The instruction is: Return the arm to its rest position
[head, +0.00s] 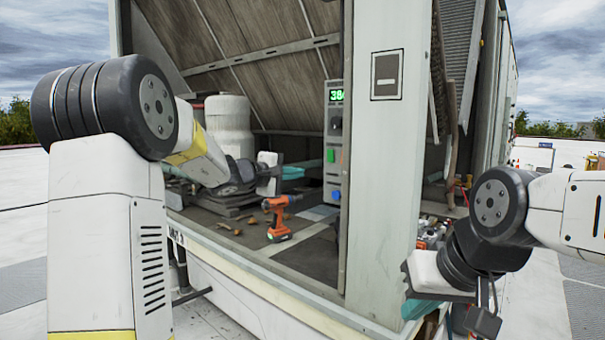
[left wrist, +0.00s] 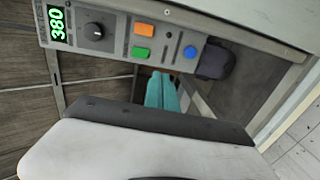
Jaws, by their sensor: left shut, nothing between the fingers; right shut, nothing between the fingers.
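My left arm (head: 205,160) reaches from the left into the open cooler housing. Its gripper (head: 293,172) has teal fingers, shut and empty, just left of the control panel (head: 335,145). In the left wrist view the closed teal fingers (left wrist: 163,92) point toward the panel (left wrist: 130,40), close to its lower edge; I cannot tell whether they touch it. The panel has a lit green display, a black knob and coloured buttons. My right gripper (head: 414,308) is low at the right, outside the housing, shut and mostly hidden by its own wrist.
An orange drill (head: 280,217) stands on the housing floor below my left gripper. A white canister (head: 229,125) is behind my left forearm. A wide pale post (head: 385,170) stands right of the panel. Clutter (head: 433,232) lies near my right wrist.

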